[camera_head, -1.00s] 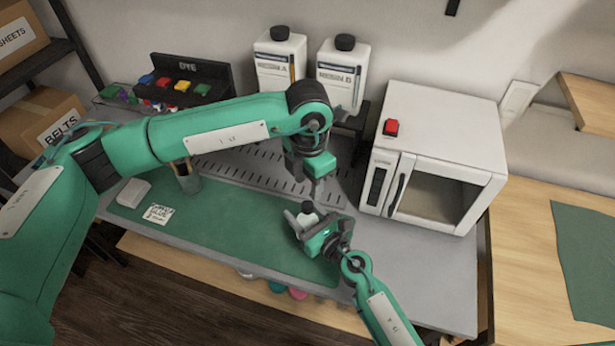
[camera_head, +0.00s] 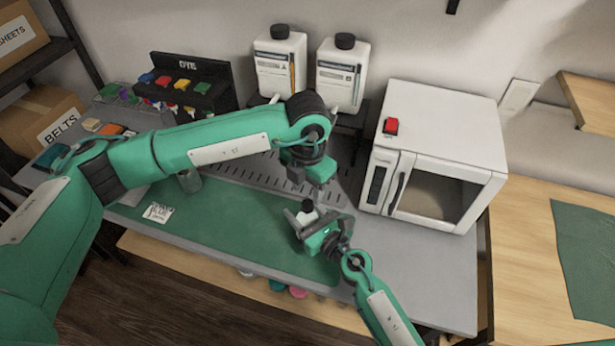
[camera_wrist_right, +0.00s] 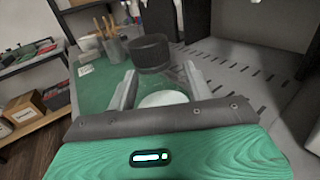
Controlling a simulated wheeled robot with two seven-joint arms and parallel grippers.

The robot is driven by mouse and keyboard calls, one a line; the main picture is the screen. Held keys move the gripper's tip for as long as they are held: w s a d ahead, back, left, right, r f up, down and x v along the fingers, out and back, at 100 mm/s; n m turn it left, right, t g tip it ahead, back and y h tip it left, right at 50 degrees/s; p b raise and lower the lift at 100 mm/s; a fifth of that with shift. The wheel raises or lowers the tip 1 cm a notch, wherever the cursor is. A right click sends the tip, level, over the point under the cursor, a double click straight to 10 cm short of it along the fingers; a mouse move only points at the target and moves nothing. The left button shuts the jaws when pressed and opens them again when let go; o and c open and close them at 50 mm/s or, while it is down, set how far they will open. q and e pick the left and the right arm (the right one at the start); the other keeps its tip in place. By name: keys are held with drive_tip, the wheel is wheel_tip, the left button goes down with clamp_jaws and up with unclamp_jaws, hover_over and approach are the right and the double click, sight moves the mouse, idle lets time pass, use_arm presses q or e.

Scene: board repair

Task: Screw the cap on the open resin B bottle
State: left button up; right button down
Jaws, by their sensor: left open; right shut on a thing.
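Two large white bottles with black caps stand at the back: the resin A bottle (camera_head: 280,66) on the left and the resin B bottle (camera_head: 341,76) on the right. My right gripper (camera_head: 304,214) is shut on a small pale container (camera_wrist_right: 163,98) above the green mat. A black ridged cap (camera_wrist_right: 151,52) shows at its top; I cannot tell whether it is seated. The cap also shows in the head view (camera_head: 308,206). My left gripper (camera_head: 309,181) is open, pointing down just above the cap, with a small gap.
A white oven-like box (camera_head: 437,155) with a red button stands right of the grippers. A dye rack (camera_head: 190,82) is at the back left. A cup with brushes (camera_wrist_right: 113,47) and a note card (camera_head: 158,212) are left of the grippers. The green mat (camera_head: 240,235) is mostly clear.

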sight(307, 203)
use_arm(q)
drive_tip(key=shift+f, duration=2.25)
clamp_jaws()
drive_tip(key=shift+o, duration=0.8)
unclamp_jaws()
